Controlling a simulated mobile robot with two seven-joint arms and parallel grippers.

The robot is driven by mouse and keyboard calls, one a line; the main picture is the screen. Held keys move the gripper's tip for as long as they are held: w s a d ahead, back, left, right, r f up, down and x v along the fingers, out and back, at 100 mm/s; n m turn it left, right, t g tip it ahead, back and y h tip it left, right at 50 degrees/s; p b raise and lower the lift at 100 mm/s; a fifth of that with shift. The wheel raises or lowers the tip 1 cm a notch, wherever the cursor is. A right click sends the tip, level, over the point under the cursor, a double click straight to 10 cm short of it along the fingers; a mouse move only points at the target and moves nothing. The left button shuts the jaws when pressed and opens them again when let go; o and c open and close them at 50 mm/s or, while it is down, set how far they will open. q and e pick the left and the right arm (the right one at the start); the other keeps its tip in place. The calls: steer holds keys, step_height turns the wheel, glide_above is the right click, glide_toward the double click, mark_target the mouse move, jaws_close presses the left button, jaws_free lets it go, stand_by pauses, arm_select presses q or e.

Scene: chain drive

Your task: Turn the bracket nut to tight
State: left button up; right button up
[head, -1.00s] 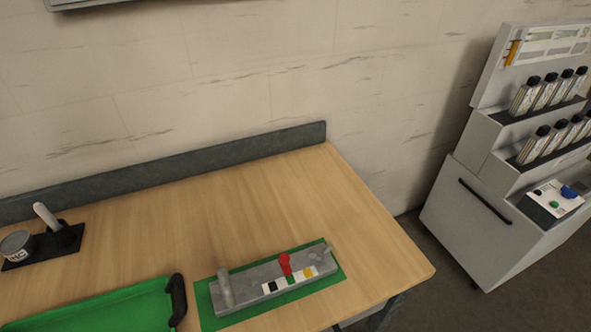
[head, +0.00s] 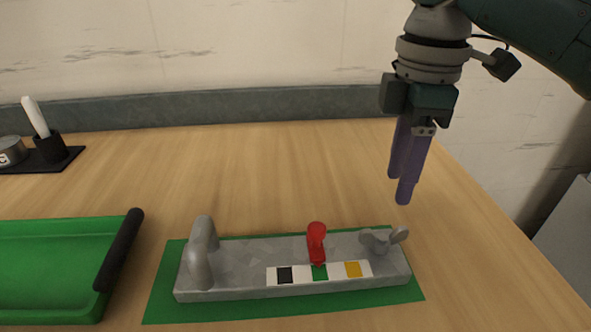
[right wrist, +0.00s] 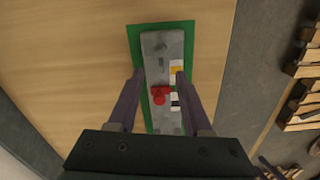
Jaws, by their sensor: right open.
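A grey bracket block (head: 245,262) lies on a green mat (head: 163,297). A red lever or knob (head: 316,240) stands at its middle, its lower end at the green mark of a white strip (head: 302,272) with black, green and yellow marks. A grey wing-shaped piece (head: 383,240), perhaps the nut, sits at the right end. My right gripper (head: 399,190) is open and empty, pointing down above the block's right end. In the right wrist view its fingers (right wrist: 159,73) appear on either side of the block (right wrist: 152,40), with the red part (right wrist: 158,95) between them. My left gripper is not in view.
A grey upright handle (head: 200,250) stands at the block's left end. A green tray (head: 50,270) with a black handle is at the left. A dark holder (head: 48,150) with a white stick and a can stands at the back left. The table behind the block is clear.

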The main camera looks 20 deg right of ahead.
mark_target(383, 238)
step_height(383, 238, down, 10)
steer(key=shift+r+b, duration=0.1)
steer(key=shift+b, duration=0.6)
steer(key=shift+c, duration=0.4)
jaws_close()
